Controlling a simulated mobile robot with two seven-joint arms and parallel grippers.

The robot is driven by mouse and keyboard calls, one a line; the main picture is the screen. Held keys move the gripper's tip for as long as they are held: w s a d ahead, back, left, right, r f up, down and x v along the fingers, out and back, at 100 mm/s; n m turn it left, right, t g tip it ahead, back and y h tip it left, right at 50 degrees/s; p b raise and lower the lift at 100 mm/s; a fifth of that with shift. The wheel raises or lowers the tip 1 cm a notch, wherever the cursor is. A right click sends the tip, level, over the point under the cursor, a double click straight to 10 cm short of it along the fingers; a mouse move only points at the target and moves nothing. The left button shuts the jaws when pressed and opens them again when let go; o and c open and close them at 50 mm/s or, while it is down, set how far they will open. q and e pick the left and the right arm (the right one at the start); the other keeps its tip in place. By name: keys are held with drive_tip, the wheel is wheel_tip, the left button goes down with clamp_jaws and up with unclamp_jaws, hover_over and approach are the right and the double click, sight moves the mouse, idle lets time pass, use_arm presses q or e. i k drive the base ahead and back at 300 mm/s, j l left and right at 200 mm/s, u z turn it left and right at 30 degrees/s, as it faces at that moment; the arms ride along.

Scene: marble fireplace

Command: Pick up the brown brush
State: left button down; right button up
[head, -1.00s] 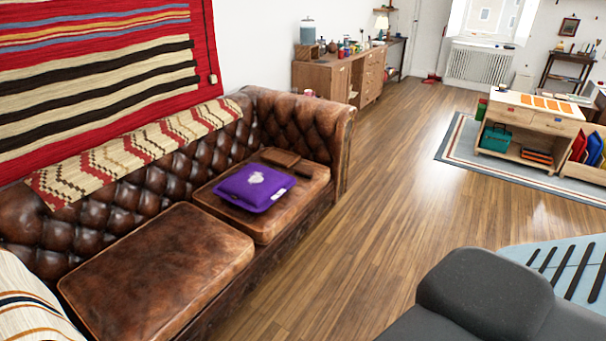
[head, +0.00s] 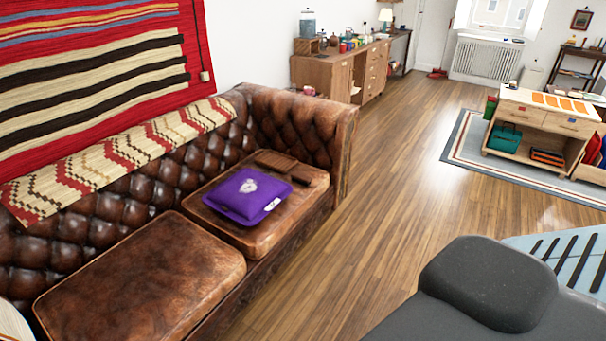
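I cannot make out a brown brush for certain in the head view. Small items, too small to tell apart, stand on the wooden sideboard (head: 318,72) along the back wall. A flat brown item (head: 275,161) lies on the sofa seat behind a purple cushion (head: 246,196); I cannot tell what it is. Neither of my grippers shows.
A brown leather sofa (head: 140,278) fills the left side. A wooden unit (head: 530,125) with bins stands on a grey rug (head: 462,140) at the right. A dark grey rounded form (head: 488,283) is at the lower right. The wooden floor (head: 385,170) between is clear.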

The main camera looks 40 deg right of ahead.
sight(306, 180)
drive_tip(key=i+l, duration=0.25)
drive_tip(key=l, duration=0.15)
drive_tip(key=i+l, duration=0.25)
drive_tip(key=l, duration=0.2)
drive_tip(key=i+l, duration=0.55)
drive_tip(key=l, duration=0.3)
drive_tip(key=i+l, duration=0.25)
drive_tip(key=l, duration=0.15)
drive_tip(key=i+l, duration=0.25)
drive_tip(key=l, duration=0.15)
drive_tip(key=i+l, duration=0.3)
drive_tip(key=l, duration=0.15)
drive_tip(key=i+l, duration=0.25)
drive_tip(key=l, duration=0.15)
